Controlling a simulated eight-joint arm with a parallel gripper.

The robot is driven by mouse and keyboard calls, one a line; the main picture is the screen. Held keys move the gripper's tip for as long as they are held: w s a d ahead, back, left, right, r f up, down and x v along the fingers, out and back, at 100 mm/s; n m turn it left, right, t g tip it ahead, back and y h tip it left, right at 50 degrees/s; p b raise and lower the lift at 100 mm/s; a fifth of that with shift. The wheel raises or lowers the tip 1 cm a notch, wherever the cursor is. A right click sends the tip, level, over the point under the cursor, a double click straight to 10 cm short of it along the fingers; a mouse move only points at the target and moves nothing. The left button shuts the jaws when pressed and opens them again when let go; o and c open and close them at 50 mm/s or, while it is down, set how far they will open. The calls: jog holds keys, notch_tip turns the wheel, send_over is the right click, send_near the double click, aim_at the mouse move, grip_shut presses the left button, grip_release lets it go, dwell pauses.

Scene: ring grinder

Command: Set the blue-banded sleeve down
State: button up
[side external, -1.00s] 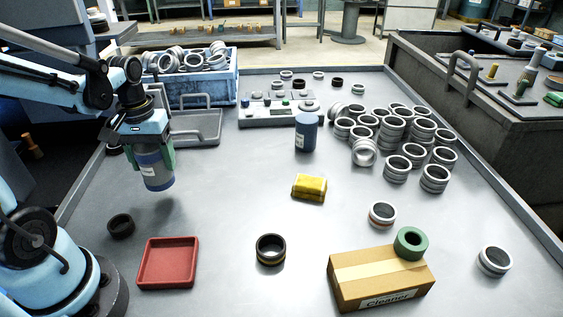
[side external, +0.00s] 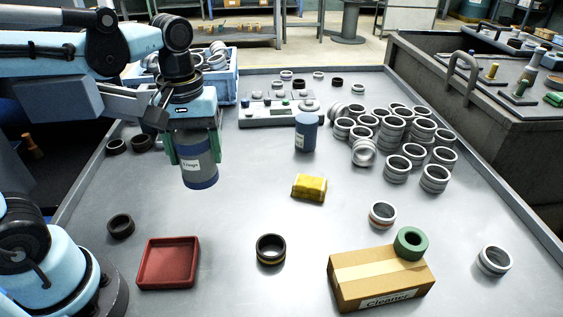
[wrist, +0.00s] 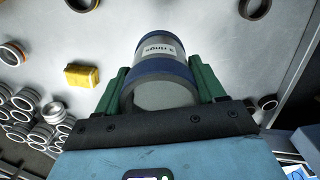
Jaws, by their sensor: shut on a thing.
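The blue-banded sleeve (side external: 199,170) is a grey cylinder with blue bands and a white label. It hangs upright from my gripper (side external: 195,148), whose green fingers are shut on its two sides. It appears to be above the table on the left; the exact gap under it is hard to tell. In the wrist view the sleeve (wrist: 162,68) sits between the green fingers of my gripper (wrist: 160,82), and its label shows.
A blue cylinder (side external: 306,135) stands mid-table behind a yellow block (side external: 309,188). A red tray (side external: 168,283), black rings (side external: 270,249) and a cardboard box (side external: 375,281) lie in front. Steel rings (side external: 396,168) crowd the right. The table (side external: 245,195) is bare right of the sleeve.

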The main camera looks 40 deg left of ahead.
jog(key=w+d+n, duration=0.2)
jog(key=w+d, duration=0.6)
jog(key=d, duration=0.2)
jog(key=shift+w+a+f, duration=1.1)
jog(key=shift+a+f, duration=0.55)
jog(key=shift+f, duration=0.3)
jog(key=shift+w+a+f, duration=1.05)
jog(key=shift+a+f, duration=0.6)
jog(key=shift+f, duration=0.25)
jog(key=shift+w+a+f, duration=1.1)
jog(key=shift+a+f, duration=0.55)
jog(key=shift+f, duration=0.3)
jog(key=shift+f, duration=0.15)
jog(key=o, duration=1)
jog(key=shift+o, duration=0.2)
